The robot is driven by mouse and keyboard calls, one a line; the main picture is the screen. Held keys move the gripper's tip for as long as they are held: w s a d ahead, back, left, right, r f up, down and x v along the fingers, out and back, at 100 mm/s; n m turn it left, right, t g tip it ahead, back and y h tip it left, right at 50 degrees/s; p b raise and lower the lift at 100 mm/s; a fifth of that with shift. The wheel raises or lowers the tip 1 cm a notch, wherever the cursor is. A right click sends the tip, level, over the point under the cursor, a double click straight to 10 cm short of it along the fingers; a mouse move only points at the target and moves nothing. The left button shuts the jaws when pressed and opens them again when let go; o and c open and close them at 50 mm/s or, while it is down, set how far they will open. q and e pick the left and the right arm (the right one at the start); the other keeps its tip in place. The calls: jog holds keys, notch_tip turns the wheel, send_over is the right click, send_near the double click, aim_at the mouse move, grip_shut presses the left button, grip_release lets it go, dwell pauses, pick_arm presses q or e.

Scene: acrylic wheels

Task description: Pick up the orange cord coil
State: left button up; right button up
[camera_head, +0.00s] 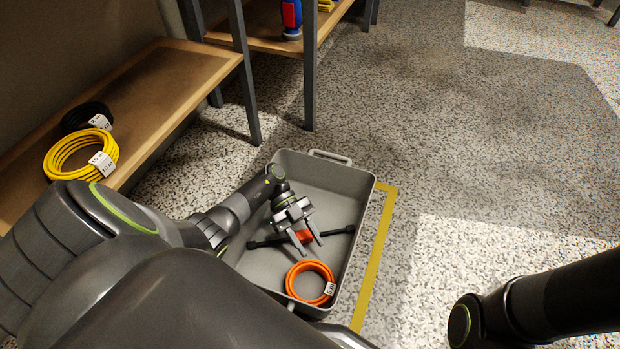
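The orange cord coil (312,283) lies in the near end of a grey bin (365,190) on the floor. A white label is wrapped around its right side. My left gripper (307,246) reaches into the bin from the left. Its two fingers are spread apart and point down toward the near end, a little above the coil in the picture. An orange-red object with black bars (338,231) lies partly hidden behind the fingers. No contact between the gripper and the coil shows. Of my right arm, only dark links show at the lower right; its gripper is out of view.
A wooden shelf (150,75) at the left holds a yellow cord coil (62,158) and a black cord coil (78,117). A second shelf (262,35) behind holds a blue and red item (291,18). Yellow tape (377,250) runs along the bin's right side. The speckled floor at right is clear.

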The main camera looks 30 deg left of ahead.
aim_at(325, 269)
pick_arm(q)
jog(key=b+x, duration=0.2)
jog(key=x, duration=0.3)
jog(key=shift+s+d+f, duration=0.15)
jog(key=shift+d+f, duration=0.05)
jog(key=shift+d, duration=0.1)
jog(key=shift+s+d, duration=0.1)
jog(key=shift+d, duration=0.2)
grip_shut()
